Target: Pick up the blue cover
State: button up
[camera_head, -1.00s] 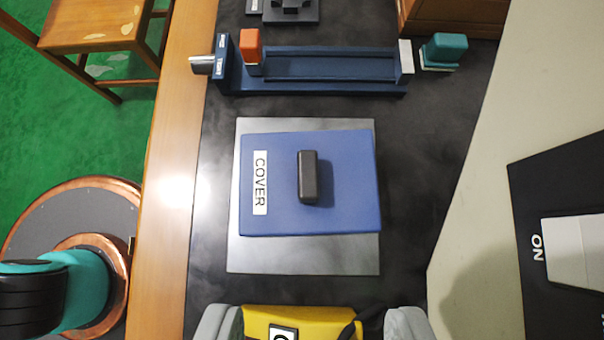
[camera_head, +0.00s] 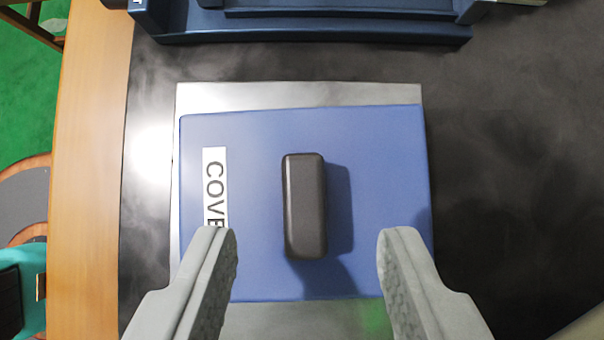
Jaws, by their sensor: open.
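The blue cover (camera_head: 255,140) is a flat square block with a white label on its left side. A black upright handle (camera_head: 305,205) stands at its middle. The cover lies on a grey metal plate (camera_head: 300,95) that shows along its edges. My gripper (camera_head: 307,240) is open and empty, one finger on each side of the handle and apart from it. The fingertips show over the lower part of the cover, and the left one hides the end of the label. I cannot tell how high the fingers are above the cover.
A dark blue fixture (camera_head: 310,28) stands beyond the plate at the top. The dark tabletop (camera_head: 510,170) is clear to the right. A wooden edge (camera_head: 85,180) runs along the left, with a green floor beyond it.

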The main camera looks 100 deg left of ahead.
aim_at(306, 214)
jog(key=x, duration=0.3)
jog(key=shift+a+f, duration=0.15)
jog(key=shift+f, duration=0.15)
jog(key=shift+c, duration=0.2)
grip_shut()
